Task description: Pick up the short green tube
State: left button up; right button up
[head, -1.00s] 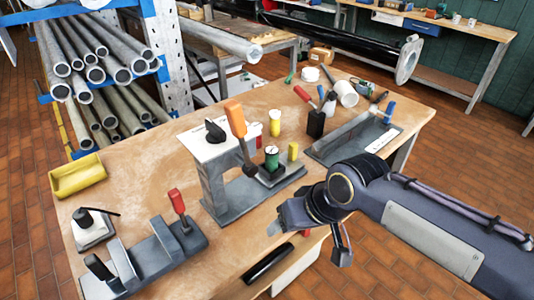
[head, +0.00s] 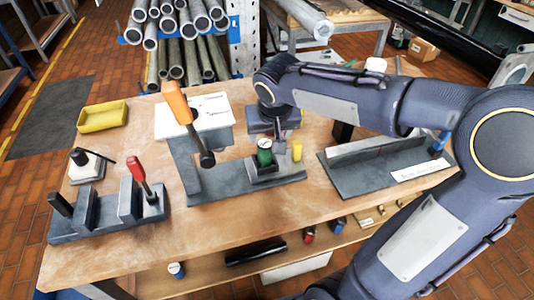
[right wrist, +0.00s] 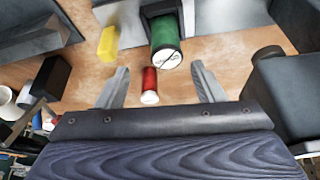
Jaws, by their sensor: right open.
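The short green tube (head: 265,157) stands in a dark holder block (head: 263,173) on the grey fixture at mid-table. It has a pale label on its end. In the right wrist view the green tube (right wrist: 166,38) is at the top, beyond the fingertips and a little right of centre. My right gripper (head: 279,135) is just behind and above it in the head view. Its two fingers are spread with nothing held between them in the right wrist view (right wrist: 161,88). My left gripper is not in view.
A yellow block (head: 297,151) stands right beside the green tube. A red tube (right wrist: 149,86) shows between the fingers in the right wrist view, apart from them. A clamp with an orange handle (head: 177,102) rises to the left. A grey angled tray (head: 345,183) lies to the right.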

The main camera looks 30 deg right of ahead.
aim_at(265, 144)
jog(key=x, duration=0.4)
jog(key=a+x, duration=0.1)
jog(key=x, duration=0.1)
jog(key=shift+w+d+f, duration=0.1)
jog(key=shift+w+f, duration=0.1)
jog(key=shift+f, duration=0.2)
jog(key=c, duration=1.1)
jog(key=shift+r, duration=0.1)
